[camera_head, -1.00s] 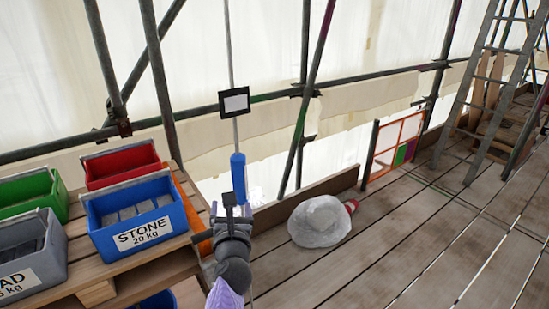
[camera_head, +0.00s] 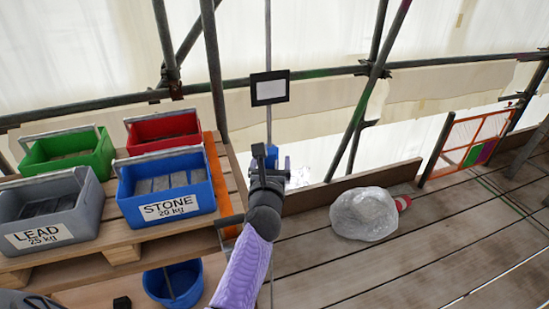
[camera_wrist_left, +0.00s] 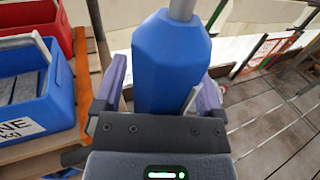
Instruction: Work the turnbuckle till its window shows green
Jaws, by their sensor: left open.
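The turnbuckle is a blue faceted body on a thin upright grey rod. In the head view only a small part of the blue body (camera_head: 271,151) shows behind my left gripper (camera_head: 268,152). In the left wrist view the blue body (camera_wrist_left: 172,65) stands between the two purple fingers of my left gripper (camera_wrist_left: 162,90), which is open with gaps at the sides. No green window shows on the visible faces. A black-framed plate (camera_head: 269,88) with a blank whitish face sits on the rod above. My right gripper is not in view.
A pallet at left bears a blue STONE bin (camera_head: 165,188), a grey LEAD bin (camera_head: 50,213), a green bin (camera_head: 66,150) and a red bin (camera_head: 163,130). A blue bucket (camera_head: 172,285) is below. A wrapped whitish bundle (camera_head: 364,213) lies on the planks at right.

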